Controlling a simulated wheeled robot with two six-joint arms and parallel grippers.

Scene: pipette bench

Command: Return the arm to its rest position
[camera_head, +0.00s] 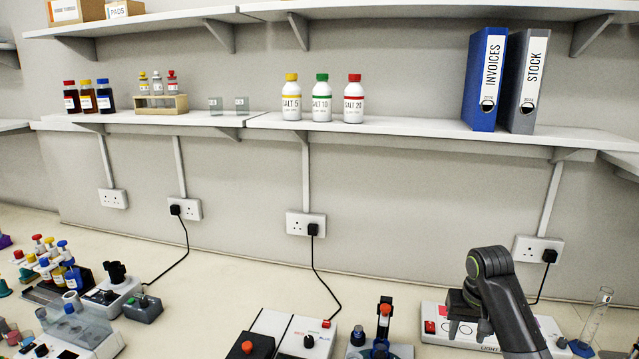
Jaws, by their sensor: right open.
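My right gripper (463,308) is at the lower right of the head view, pointing down over a white device (432,338) marked "LIGHT". My dark right arm comes up from the bottom edge, bends at a joint with a green ring, and partly hides the gripper. The jaws look open, and I see nothing held in them. Whether the fingertips touch the device is hard to tell. My left gripper is not in view.
Racks and vials crowd the left. Shelves with bottles and binders (484,80) hang above.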

